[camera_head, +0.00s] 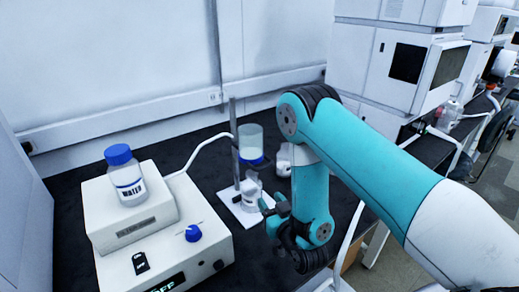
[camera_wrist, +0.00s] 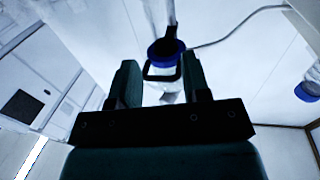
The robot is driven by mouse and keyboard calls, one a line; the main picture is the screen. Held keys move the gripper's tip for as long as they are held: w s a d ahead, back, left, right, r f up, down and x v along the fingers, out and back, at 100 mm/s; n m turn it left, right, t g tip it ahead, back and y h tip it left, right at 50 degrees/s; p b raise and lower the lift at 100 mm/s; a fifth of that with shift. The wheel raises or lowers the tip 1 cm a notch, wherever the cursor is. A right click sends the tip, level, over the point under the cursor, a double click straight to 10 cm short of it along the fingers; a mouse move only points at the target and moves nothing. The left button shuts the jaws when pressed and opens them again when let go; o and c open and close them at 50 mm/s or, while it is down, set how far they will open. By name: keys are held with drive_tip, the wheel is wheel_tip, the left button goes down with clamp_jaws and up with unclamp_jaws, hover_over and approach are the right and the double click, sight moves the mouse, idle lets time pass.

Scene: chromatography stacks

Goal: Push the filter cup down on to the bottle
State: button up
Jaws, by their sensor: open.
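The clear filter cup (camera_head: 250,137) with its blue collar (camera_head: 252,158) stands upright beside a thin metal rod, above the bottle (camera_head: 250,190) on a white base plate. Whether cup and bottle touch cannot be told. My gripper (camera_head: 272,207) is just right of the bottle, lower than the cup, partly hidden by my arm. In the wrist view, which looks inverted, my gripper (camera_wrist: 162,88) is open, its dark fingers apart. The blue collar (camera_wrist: 168,49), a black loop and clear material appear between and beyond the fingers. Nothing is visibly held.
A water bottle with blue cap (camera_head: 128,174) stands on a white device (camera_head: 150,235) at left. A pale hose runs from behind it towards the stand. Large instruments (camera_head: 400,65) stand at the back right.

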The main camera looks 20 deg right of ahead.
drive_tip(key=shift+w+r, duration=0.35)
drive_tip(key=c, duration=0.4)
drive_tip(key=w+r+g, duration=0.2)
drive_tip(key=r+g, duration=0.1)
drive_tip(key=shift+w+n+y, duration=0.15)
drive_tip(key=shift+n+y, duration=0.15)
clamp_jaws()
wheel_tip(320, 180, up, 21)
drive_tip(key=w+n+g+h+p, duration=0.1)
drive_tip(key=w+g+h+p, duration=0.1)
drive_tip(key=g+p, duration=0.8)
drive_tip(key=shift+w+d+n+g+p, duration=0.2)
drive_tip(key=shift+n+g+p, duration=0.1)
drive_tip(key=shift+g, duration=0.9)
